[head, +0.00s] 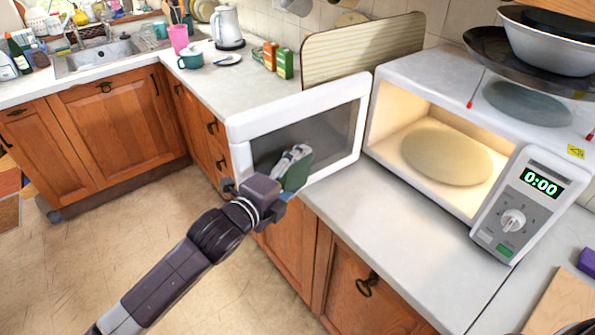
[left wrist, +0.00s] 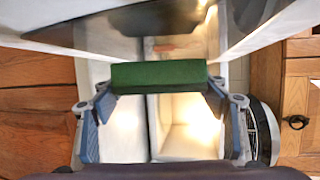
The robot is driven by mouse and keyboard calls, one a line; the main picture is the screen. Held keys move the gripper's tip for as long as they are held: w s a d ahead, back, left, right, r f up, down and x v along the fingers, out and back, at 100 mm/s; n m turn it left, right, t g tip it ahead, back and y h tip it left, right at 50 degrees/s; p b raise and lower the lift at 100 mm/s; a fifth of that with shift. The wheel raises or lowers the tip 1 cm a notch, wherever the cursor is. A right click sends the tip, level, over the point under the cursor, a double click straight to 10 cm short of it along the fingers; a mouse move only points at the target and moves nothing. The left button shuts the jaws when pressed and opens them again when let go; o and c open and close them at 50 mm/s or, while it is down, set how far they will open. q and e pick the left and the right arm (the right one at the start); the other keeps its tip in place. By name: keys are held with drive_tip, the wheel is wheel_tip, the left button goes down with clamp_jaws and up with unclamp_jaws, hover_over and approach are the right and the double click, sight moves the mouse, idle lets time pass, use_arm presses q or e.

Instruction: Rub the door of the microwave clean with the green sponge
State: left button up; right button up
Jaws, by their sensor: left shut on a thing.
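The microwave (head: 415,85) stands on the counter with its light on and its display at 0:00. Its door (head: 345,125) is swung open to the left, with a white frame and dark glass. My left gripper (head: 283,188) is in front of the lower middle of the glass, shut on the green sponge (head: 300,172). In the left wrist view the sponge (left wrist: 159,76) lies across between the fingers, with the dark glass (left wrist: 150,40) beyond. I cannot tell whether it touches the glass. A grey-white patch at the sponge may be a reflection or dirt. My right gripper is not in view.
Pans (head: 490,48) are stacked on the microwave. A striped board (head: 365,48) and orange and green boxes (head: 285,65) stand behind the door. A purple block (head: 586,261) and wooden board (head: 562,305) are at the right. The counter before the microwave (head: 400,240) is clear.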

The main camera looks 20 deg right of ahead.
use_arm(q)
drive_tip(key=shift+w, duration=0.1)
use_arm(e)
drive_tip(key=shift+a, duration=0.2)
use_arm(q)
drive_tip(key=shift+w+a, duration=0.1)
drive_tip(key=shift+w, duration=0.2)
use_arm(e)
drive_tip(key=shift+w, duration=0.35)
use_arm(q)
drive_tip(key=shift+w+a, duration=0.25)
drive_tip(key=shift+w, duration=0.35)
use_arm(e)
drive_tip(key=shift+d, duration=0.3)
use_arm(q)
drive_tip(key=shift+d, duration=0.1)
